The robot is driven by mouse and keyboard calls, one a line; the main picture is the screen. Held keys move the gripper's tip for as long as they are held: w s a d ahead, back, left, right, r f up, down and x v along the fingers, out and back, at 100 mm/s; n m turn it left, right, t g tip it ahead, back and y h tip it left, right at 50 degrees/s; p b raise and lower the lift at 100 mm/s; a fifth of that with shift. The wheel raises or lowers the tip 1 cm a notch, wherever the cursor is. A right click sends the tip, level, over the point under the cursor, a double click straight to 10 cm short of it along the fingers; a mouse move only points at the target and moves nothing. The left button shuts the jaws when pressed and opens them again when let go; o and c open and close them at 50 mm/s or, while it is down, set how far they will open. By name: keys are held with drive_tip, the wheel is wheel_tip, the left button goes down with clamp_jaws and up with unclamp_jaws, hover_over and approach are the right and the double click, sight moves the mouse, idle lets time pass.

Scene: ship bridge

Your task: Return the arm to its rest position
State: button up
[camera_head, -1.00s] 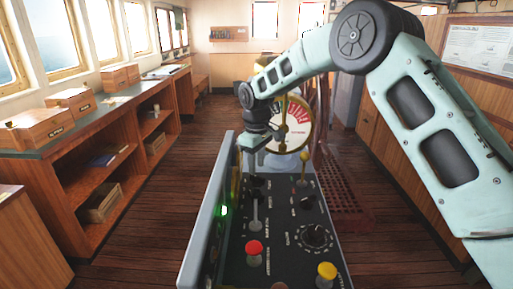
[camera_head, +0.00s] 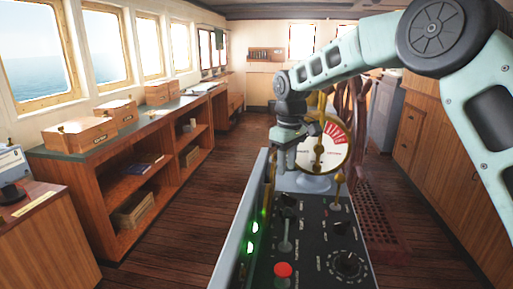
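My arm reaches in from the right of the head view, and my gripper (camera_head: 285,168) hangs pointing down over the far left part of a black control panel (camera_head: 312,245). The gripper is small and partly dark here; I cannot make out whether its fingers are apart. I see nothing held in it. The panel carries a red button (camera_head: 283,270), a lever (camera_head: 286,235), dark knobs (camera_head: 346,264) and a brass-handled lever (camera_head: 338,190). Green lights (camera_head: 252,228) glow on its left side.
A round brass-rimmed dial (camera_head: 325,146) stands just behind the gripper, with a wooden ship's wheel (camera_head: 358,110) beyond. A wooden shelf counter (camera_head: 110,180) with boxes (camera_head: 80,138) runs along the left windows. Wooden cabinets (camera_head: 440,150) line the right. Floor (camera_head: 190,215) is clear between counter and panel.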

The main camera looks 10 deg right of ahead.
drive_tip(key=s+a+r, duration=0.1)
drive_tip(key=s+a, duration=0.3)
drive_tip(key=s, duration=0.6)
drive_tip(key=s+a, duration=0.4)
drive_tip(key=s, duration=0.6)
drive_tip(key=s+d+f, duration=0.2)
drive_tip(key=s, duration=0.8)
drive_tip(key=s+d+f, duration=0.2)
drive_tip(key=s, duration=0.8)
drive_tip(key=shift+d+m, duration=0.2)
drive_tip(key=shift+m, duration=0.1)
